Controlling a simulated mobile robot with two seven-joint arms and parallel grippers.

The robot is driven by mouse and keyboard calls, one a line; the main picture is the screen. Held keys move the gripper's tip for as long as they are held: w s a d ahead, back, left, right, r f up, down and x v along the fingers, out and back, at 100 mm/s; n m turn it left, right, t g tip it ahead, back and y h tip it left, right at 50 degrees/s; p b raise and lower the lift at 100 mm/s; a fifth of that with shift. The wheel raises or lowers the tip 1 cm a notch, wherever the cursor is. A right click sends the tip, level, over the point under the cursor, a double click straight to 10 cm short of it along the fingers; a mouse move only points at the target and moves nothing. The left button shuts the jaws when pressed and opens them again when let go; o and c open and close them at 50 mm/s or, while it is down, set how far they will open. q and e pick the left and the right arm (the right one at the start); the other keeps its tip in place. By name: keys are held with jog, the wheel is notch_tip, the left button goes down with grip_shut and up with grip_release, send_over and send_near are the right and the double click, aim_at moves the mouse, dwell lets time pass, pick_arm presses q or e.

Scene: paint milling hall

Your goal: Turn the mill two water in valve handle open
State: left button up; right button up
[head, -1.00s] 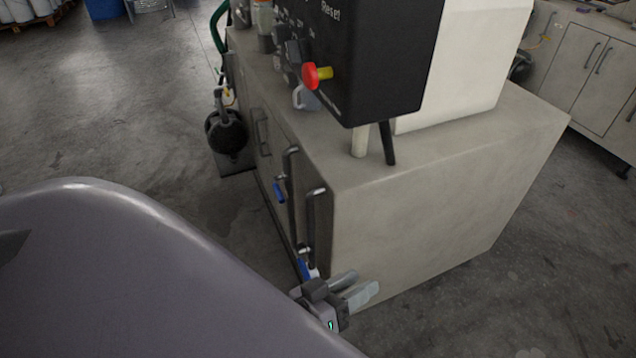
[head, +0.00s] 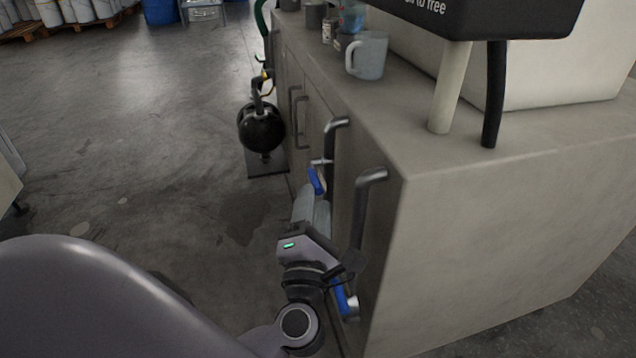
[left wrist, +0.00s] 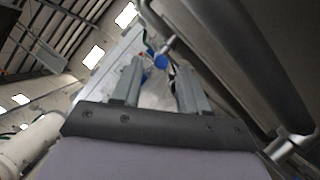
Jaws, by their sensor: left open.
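Two blue valve handles show on the cabinet's door side in the head view. The farther blue valve handle (head: 317,180) is just beyond my left gripper's fingertips. The nearer blue valve handle (head: 345,298) is lower, beside my left wrist and partly hidden. I see no label telling which belongs to mill two. My left gripper (head: 312,208) is open and points along the cabinet front at the farther handle. In the left wrist view the blue handle (left wrist: 160,62) shows between the open fingertips (left wrist: 158,72), near their far end; I cannot tell whether they touch it.
The grey cabinet (head: 480,220) has upright bar door handles (head: 368,205) sticking out close to my left gripper. A mug (head: 367,56) stands on its top. A black round object (head: 261,128) stands on the floor farther along. Open floor (head: 150,150) lies to the left.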

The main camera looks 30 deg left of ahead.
pick_arm(q)
jog(key=shift+b+x, duration=0.35)
jog(key=shift+x, duration=3.25)
jog(key=shift+f, duration=0.1)
grip_shut()
